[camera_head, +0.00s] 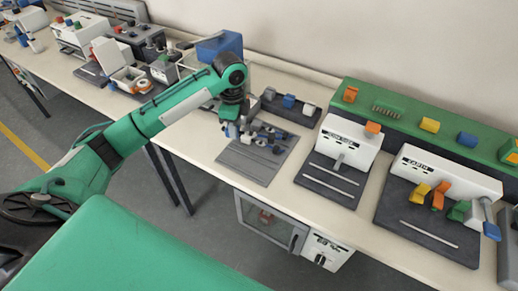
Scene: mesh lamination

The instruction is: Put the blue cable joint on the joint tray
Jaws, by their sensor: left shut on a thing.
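My left gripper (236,131) points down over the grey slatted plate (246,165) near the middle of the table. My right gripper is not in view.
Dark and silvery parts (268,138) lie on the slatted plate beside the gripper. A white machine (347,141) and an EARTH-labelled one (447,178) stand to the right. A green shelf (400,107) with coloured blocks runs behind. A blue box (219,45) stands behind my arm.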

